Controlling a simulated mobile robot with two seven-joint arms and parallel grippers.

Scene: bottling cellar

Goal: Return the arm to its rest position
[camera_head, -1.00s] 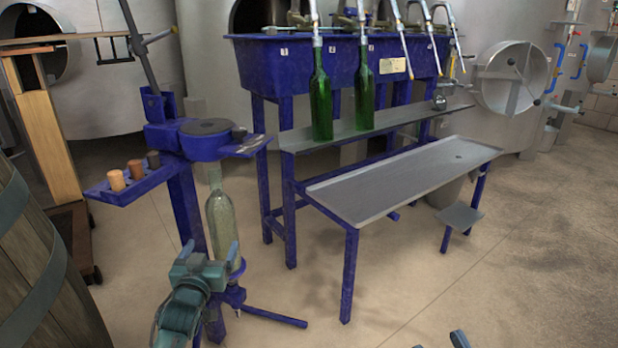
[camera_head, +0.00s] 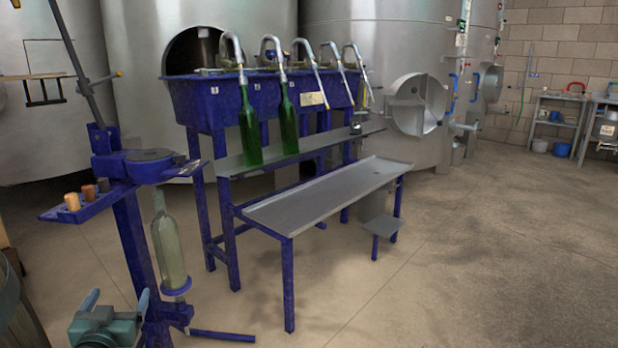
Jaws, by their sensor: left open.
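My left gripper (camera_head: 117,301) is at the bottom left of the head view, with its two fingers apart and nothing between them. It is low and in front of the corking stand (camera_head: 131,226). A clear, pale glass bottle (camera_head: 168,245) stands upright on the stand's small blue base, to the right of and above the gripper in the picture. The gripper looks apart from the bottle. My right gripper does not show.
Two green bottles (camera_head: 249,128) hang under spouts of the blue filler (camera_head: 205,105). A grey drain table (camera_head: 325,197) stands in the middle. A barrel edge (camera_head: 20,318) is at lower left. Floor at right is clear.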

